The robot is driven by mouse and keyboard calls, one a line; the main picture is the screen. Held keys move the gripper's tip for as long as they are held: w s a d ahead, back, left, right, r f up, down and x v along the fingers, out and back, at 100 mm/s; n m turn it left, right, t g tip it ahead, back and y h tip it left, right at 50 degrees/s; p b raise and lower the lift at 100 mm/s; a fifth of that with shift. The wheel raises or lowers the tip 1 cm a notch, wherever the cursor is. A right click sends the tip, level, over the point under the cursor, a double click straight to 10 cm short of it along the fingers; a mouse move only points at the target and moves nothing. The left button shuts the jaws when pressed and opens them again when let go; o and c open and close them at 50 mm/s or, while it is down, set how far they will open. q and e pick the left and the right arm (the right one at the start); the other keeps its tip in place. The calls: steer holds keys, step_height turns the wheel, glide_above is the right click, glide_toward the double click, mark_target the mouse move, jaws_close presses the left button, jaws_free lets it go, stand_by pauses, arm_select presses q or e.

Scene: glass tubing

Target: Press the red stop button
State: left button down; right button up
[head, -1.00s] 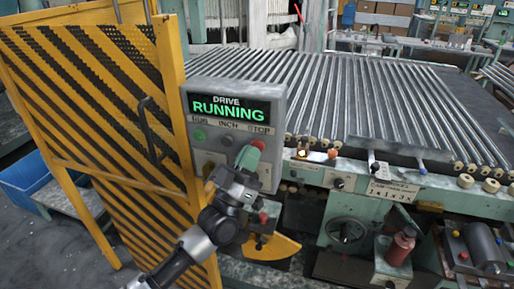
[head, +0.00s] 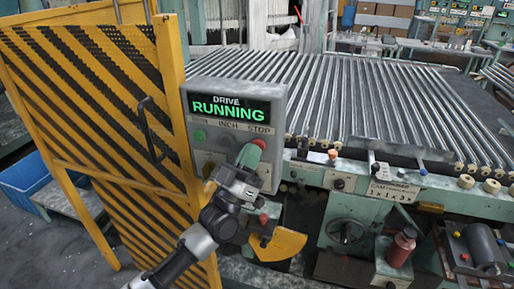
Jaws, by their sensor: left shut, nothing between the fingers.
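The red stop button (head: 259,144) is under the STOP label. My left gripper (head: 249,156) is shut and empty, with its tip at the red button and covering its lower part. I cannot tell whether the tip touches it. My right gripper is not in view.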

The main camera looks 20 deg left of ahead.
arm_select(q)
steer(key=shift+w, duration=0.15)
stand_by(0.5)
steer(key=shift+s+p, duration=0.4)
steer(key=shift+s, duration=0.5)
steer(key=s+p, duration=0.2)
steer(key=s, duration=0.3)
steer(key=shift+a, duration=0.1)
stand_by(0.4)
